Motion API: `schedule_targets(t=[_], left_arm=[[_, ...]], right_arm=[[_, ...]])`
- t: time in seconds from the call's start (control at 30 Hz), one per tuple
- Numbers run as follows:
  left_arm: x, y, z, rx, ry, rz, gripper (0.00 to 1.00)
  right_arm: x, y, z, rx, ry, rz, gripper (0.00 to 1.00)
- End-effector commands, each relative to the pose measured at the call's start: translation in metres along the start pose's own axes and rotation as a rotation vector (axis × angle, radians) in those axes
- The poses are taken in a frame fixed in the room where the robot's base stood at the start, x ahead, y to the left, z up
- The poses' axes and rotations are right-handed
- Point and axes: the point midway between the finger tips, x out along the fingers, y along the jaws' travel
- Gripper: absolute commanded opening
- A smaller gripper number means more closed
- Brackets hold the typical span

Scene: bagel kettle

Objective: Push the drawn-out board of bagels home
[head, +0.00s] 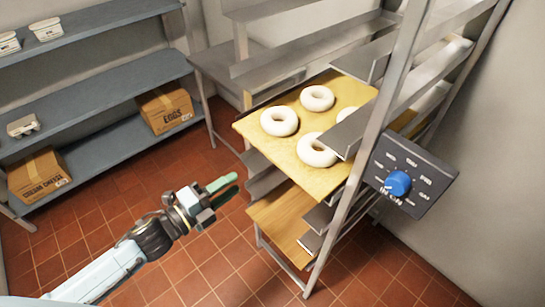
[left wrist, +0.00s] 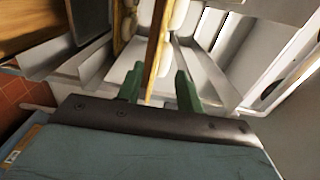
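The drawn-out board (head: 285,155) is a tan wooden sheet sticking out of the metal rack toward the left. White bagels (head: 317,149) lie on it, several in view, some partly hidden by the rack. My left gripper (head: 234,184) has green fingers and is to the left of the board's outer edge in the head view. In the left wrist view the fingers (left wrist: 160,82) are spread apart, with a board edge (left wrist: 156,60) seen end-on in line with the gap. I cannot tell whether they touch it. My right gripper is not in view.
A lower board (head: 280,222) sits in the rack beneath. A dark control box with a blue knob (head: 397,183) is at the rack's right. Grey shelves (head: 100,91) with cardboard boxes (head: 166,108) stand at the left. The tiled floor (head: 190,255) around my left arm is clear.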

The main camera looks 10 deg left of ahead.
Motion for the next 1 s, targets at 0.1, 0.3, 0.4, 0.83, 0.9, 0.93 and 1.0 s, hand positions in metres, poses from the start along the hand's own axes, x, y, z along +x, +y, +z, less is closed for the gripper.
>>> schedule_targets(t=[0.1,0.3,0.4,0.83,0.9,0.93,1.0], left_arm=[[0.016,-0.001,0.0,0.002,0.001,-0.003,0.36],[0.04,0.0,0.0,0.001,0.0,-0.002,0.36],[0.052,0.0,0.0,0.001,0.001,-0.001,0.36],[0.103,0.0,0.0,0.001,0.0,-0.001,0.36],[0.112,0.0,0.0,0.001,0.0,-0.002,0.36],[0.115,0.0,0.0,0.0,0.0,-0.001,0.36],[0.123,0.0,0.0,0.0,0.0,-0.001,0.36]], right_arm=[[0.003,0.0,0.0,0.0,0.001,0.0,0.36],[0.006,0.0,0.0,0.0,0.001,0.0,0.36],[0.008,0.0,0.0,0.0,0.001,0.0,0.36],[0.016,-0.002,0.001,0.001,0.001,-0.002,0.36],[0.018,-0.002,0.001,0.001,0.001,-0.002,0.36],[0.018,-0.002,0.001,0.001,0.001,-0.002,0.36],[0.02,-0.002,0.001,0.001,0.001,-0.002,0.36]])
